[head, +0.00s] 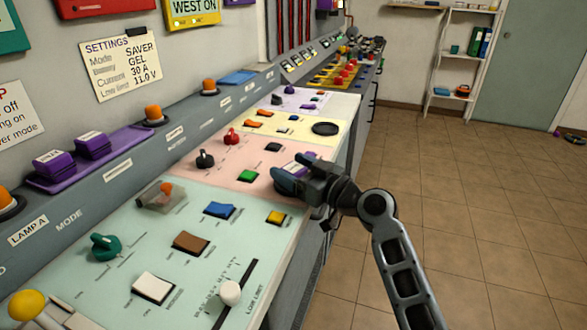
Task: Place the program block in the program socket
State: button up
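Two purple blocks with white labels, one at the left (54,163) and one at the right (92,144), sit on a purple tray (122,144) on the ledge at left. Their label text is too small to read surely. My gripper (290,177) is low over the right edge of the pink panel, fingers pointing left. A small purple and white patch (293,166) shows beside the fingers, mostly hidden by them. I cannot tell whether it is a block, a socket or a marking, or whether the fingers hold it. No program socket is clearly visible.
The sloping console carries a green panel (115,275) with coloured buttons, a green knob (105,247) and a white slider knob (230,292). Red and black knobs stand on the pink panel (250,165).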

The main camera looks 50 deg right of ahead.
jog(key=shift+o, duration=0.4)
jog(key=shift+r, duration=0.1)
jog(key=shift+r+p, duration=0.2)
jog(key=shift+p, duration=0.15)
jog(key=s+b, duration=0.3)
jog(key=s, duration=0.9)
jog(key=shift+a+f, duration=0.15)
jog(key=shift+a, duration=0.15)
